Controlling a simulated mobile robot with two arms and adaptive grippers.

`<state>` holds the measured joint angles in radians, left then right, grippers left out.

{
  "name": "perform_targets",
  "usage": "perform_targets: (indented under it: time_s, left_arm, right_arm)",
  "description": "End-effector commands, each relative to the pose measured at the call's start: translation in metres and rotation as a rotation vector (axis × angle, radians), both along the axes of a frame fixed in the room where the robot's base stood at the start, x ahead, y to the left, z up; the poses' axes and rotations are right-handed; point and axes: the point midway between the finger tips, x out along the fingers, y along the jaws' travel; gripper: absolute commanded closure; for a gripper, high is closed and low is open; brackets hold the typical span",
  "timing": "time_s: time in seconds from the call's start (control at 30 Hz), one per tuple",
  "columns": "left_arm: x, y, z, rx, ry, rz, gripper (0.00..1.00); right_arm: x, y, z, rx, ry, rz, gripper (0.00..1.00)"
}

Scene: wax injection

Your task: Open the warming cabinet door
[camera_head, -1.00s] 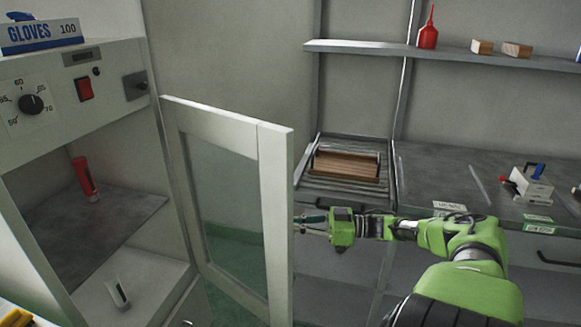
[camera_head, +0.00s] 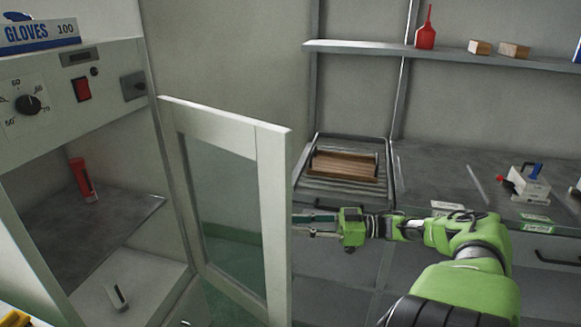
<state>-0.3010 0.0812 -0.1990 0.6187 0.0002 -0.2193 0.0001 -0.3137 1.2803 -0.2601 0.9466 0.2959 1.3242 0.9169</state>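The warming cabinet (camera_head: 60,115) stands at the left with its pale-framed glass door (camera_head: 272,215) swung wide open. Its inside shows, with a grey shelf (camera_head: 85,235). My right gripper (camera_head: 300,224) is just right of the door's free edge, its fingers pointing left toward it. The two fingers look apart, with a gap between them. The fingertips end at or behind the door edge, and I cannot tell whether they touch it. No handle shows on the door. My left gripper is not in view.
A glove box (camera_head: 38,33) sits on top. Behind the door, the grey counter holds a rack with a brown wooden piece (camera_head: 343,166).

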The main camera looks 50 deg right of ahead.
Motion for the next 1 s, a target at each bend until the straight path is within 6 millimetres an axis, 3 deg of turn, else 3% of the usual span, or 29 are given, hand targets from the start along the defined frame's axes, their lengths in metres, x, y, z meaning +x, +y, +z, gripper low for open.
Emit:
perform_targets:
  time_s: [0.2,0.4,1.0]
  left_arm:
    - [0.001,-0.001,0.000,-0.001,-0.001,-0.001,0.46]
    - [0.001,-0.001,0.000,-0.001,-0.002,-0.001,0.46]
    - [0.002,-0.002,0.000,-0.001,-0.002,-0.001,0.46]
  right_arm:
    - [-0.040,-0.028,-0.001,-0.003,0.003,-0.004,0.75]
    - [-0.064,-0.045,-0.001,-0.002,0.000,-0.003,0.75]
    - [-0.072,-0.049,0.000,-0.001,0.001,0.000,0.75]
